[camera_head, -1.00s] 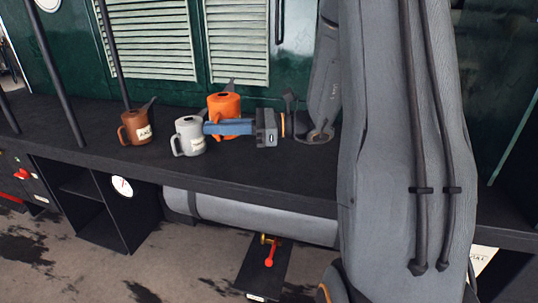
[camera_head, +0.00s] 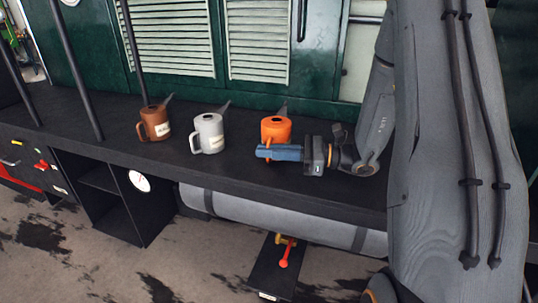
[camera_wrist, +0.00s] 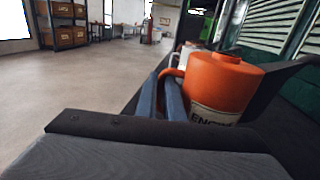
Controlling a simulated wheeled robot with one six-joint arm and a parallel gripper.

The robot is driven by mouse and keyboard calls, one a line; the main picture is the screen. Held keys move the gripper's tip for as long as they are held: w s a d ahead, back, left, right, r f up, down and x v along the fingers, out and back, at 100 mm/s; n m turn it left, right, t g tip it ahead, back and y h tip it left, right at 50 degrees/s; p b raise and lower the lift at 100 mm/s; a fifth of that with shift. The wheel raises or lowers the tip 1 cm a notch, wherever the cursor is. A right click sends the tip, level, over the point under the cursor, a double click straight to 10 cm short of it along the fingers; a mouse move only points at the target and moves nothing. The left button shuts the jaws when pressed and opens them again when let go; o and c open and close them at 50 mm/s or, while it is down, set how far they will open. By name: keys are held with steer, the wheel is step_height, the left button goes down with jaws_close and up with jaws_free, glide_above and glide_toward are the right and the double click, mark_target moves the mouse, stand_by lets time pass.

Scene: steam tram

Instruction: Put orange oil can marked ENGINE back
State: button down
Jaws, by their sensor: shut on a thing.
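The orange oil can (camera_head: 276,128) is at the right end of a row of three cans over the black shelf (camera_head: 225,172). Its label, partly readable as ENGINE, shows in the wrist view (camera_wrist: 225,85). My gripper (camera_head: 262,152), with blue fingers, is shut on the can's handle side; the fingers also show in the wrist view (camera_wrist: 170,95). The can looks upright. Its base is hidden behind my gripper, so I cannot tell whether it touches the shelf.
A grey-white can (camera_head: 208,133) stands left of the orange one, with a gap. A brown can (camera_head: 154,122) stands further left. Dark posts (camera_head: 78,70) rise at the left. Green panels with louvres (camera_head: 258,40) close off the back.

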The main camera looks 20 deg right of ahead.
steer(key=shift+f, duration=0.7)
steer(key=shift+f, duration=0.1)
steer(key=c, duration=1.9)
jaws_free()
steer(key=shift+o, duration=0.2)
